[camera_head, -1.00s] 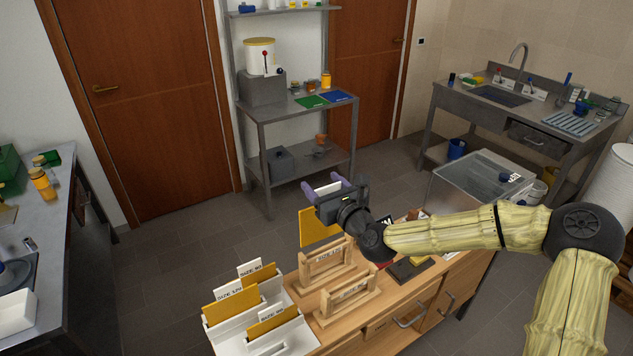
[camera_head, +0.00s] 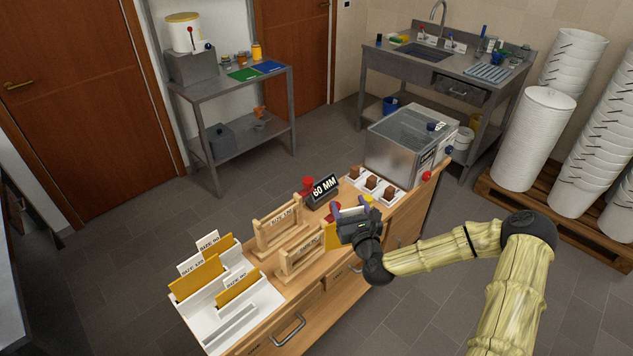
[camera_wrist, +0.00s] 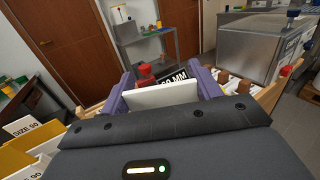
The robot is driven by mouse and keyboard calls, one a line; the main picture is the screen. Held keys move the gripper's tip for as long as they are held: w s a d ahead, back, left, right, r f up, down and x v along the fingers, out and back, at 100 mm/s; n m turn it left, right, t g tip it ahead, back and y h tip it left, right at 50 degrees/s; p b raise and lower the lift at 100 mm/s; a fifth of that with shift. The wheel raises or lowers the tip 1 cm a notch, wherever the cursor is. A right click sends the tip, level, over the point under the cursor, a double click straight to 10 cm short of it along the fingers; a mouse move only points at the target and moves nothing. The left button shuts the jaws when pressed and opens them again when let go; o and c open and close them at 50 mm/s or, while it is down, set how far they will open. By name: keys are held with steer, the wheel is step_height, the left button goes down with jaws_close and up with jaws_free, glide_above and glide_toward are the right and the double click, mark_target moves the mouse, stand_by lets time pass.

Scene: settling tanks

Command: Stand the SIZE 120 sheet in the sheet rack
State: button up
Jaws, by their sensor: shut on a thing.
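My gripper (camera_head: 352,212) is shut on a sheet. The sheet shows as a yellow panel (camera_head: 332,236) below the jaws in the head view, and as a white edge (camera_wrist: 161,95) between the purple fingers in the wrist view. Its label is not readable. A white stepped rack (camera_head: 258,304) at the counter's left end holds several yellow sheets with white tabs, one tab seemingly SIZE 120 (camera_head: 197,265). Its front slot looks empty. Two wooden racks (camera_head: 277,228) (camera_head: 301,255) stand between it and my gripper; their small labels are hard to read.
A black 60 MM sign (camera_head: 322,189) and a red item (camera_head: 307,187) stand behind the wooden racks. A white tray (camera_head: 390,199) with brown blocks and a metal tank (camera_head: 395,160) occupy the counter's right side. Open floor lies in front.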

steer(key=s+d+f+m+h+p, duration=0.1)
steer(key=s+d+f+m+h, duration=0.3)
steer(key=s+d+f+h, duration=0.2)
steer(key=s+d+f, duration=0.2)
steer(key=d+f, duration=0.2)
steer(key=d, duration=0.2)
steer(key=shift+s+d+t+p, duration=0.2)
steer(key=shift+s+t+p, duration=0.1)
steer(key=shift+s+t, duration=0.1)
